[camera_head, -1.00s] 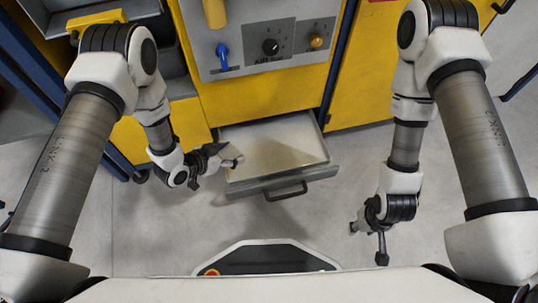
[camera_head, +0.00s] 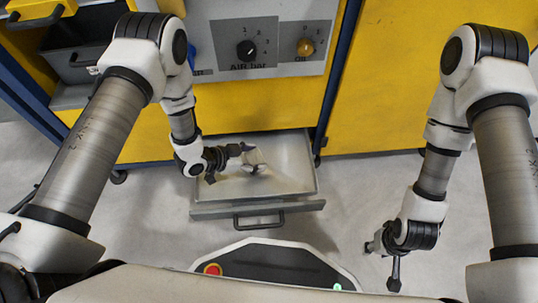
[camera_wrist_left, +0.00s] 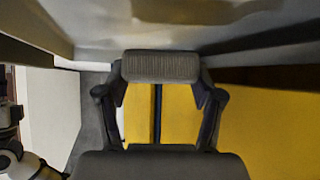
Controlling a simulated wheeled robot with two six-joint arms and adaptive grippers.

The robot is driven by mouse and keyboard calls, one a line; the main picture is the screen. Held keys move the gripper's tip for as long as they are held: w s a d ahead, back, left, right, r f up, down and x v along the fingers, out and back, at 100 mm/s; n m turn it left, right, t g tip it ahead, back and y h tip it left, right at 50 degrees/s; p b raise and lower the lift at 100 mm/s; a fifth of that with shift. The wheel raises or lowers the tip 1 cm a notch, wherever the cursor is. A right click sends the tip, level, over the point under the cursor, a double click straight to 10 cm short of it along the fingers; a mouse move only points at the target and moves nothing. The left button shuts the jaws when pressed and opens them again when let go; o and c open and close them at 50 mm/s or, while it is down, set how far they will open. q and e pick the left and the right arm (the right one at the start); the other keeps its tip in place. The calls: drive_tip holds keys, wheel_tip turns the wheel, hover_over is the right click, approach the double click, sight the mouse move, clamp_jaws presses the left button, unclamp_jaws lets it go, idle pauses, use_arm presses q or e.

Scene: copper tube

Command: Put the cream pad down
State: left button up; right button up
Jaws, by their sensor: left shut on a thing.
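The cream pad (camera_head: 256,156) is a small pale piece at the fingertips of my left gripper (camera_head: 244,150) in the head view. My left gripper is shut on it and holds it over the open drawer (camera_head: 295,178). A dark shadow lies on the drawer floor beside the pad, and I cannot tell how high the pad is. In the left wrist view a grey ribbed finger part (camera_wrist_left: 160,66) shows, and the pad cannot be made out clearly. My right gripper (camera_head: 383,267) hangs over the floor at the right, its fingers apart and empty.
The drawer's front with its dark handle (camera_head: 258,218) faces me. A yellow cabinet (camera_head: 270,100) with a grey dial panel (camera_head: 265,48) stands behind it. A grey bin (camera_head: 85,55) is at the upper left. The floor between the drawer and my right gripper is clear.

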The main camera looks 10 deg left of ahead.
sight(254, 163)
use_arm(q)
wheel_tip(254, 163, down, 4)
drive_tip(key=shift+s+a+r+b, duration=0.15)
drive_tip(key=shift+r+b, duration=0.1)
drive_tip(key=shift+b, duration=1)
drive_tip(key=shift+c, duration=0.5)
drive_tip(key=shift+r, duration=0.2)
drive_tip(key=shift+f, duration=0.15)
drive_tip(key=o, duration=1.2)
